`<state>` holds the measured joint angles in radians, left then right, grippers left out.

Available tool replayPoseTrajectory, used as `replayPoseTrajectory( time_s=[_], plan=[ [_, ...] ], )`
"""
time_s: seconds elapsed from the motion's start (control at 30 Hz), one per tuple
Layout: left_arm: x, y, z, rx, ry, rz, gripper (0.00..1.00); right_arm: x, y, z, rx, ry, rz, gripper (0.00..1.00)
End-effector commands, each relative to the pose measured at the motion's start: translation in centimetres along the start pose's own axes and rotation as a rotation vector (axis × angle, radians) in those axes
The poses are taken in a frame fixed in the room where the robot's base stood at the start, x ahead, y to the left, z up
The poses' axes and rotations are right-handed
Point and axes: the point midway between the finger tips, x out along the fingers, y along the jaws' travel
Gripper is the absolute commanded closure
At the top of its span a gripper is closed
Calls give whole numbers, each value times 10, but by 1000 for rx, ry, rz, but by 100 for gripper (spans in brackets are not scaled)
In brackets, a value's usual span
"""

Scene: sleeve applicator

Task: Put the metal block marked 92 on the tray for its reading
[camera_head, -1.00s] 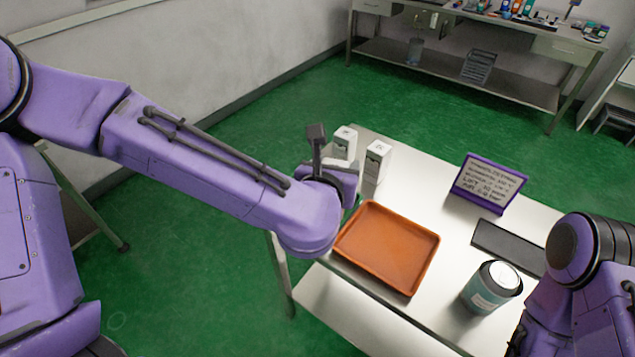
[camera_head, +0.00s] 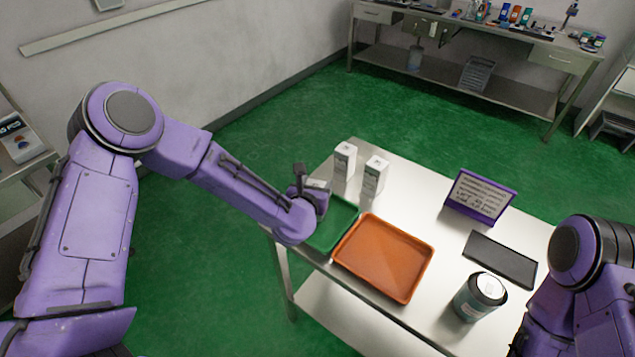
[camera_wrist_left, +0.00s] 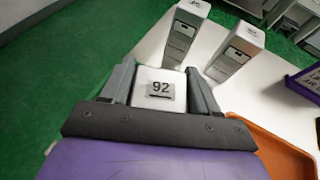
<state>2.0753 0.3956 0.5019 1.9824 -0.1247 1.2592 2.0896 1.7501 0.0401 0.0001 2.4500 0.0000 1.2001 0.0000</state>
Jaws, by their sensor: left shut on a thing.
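The metal block marked 92 (camera_wrist_left: 160,104) shows in the left wrist view as a pale block with a dark-edged number label. My left gripper (camera_wrist_left: 161,84) is shut on it, a finger on each side. In the head view my left gripper (camera_head: 312,188) is at the left edge of the table, by the green tray (camera_head: 338,224), which my arm partly hides. An orange tray (camera_head: 383,258) lies to the right of the green one. I cannot tell whether the block touches anything below. My right gripper is out of view.
Two upright white-grey blocks (camera_head: 345,160) (camera_head: 375,175) stand behind the trays. A purple-framed sign (camera_head: 481,195), a dark flat pad (camera_head: 500,259) and a lidded teal canister (camera_head: 480,297) stand to the right. The table (camera_head: 420,190) is bare between blocks and sign.

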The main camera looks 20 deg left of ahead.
Motion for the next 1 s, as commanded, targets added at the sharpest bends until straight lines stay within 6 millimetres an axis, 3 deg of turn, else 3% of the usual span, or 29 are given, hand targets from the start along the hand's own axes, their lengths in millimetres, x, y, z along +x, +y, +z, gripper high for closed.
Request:
replayPoseTrajectory(
  time_s=[0.23, 0.27, 0.33, 0.73, 1.0],
  plan=[
    [2, 0, -4, -2, -2, 0, 89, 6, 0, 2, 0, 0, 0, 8],
    [2, 0, -4, -1, 0, 0, 37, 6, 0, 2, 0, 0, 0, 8],
    [1, 0, -3, -1, 0, 1, 15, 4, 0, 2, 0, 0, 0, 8],
    [-6, 0, -1, -2, 0, 0, 15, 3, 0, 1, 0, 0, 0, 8],
    [-74, 0, -2, -3, -1, -1, 15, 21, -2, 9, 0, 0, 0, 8]
  ],
)
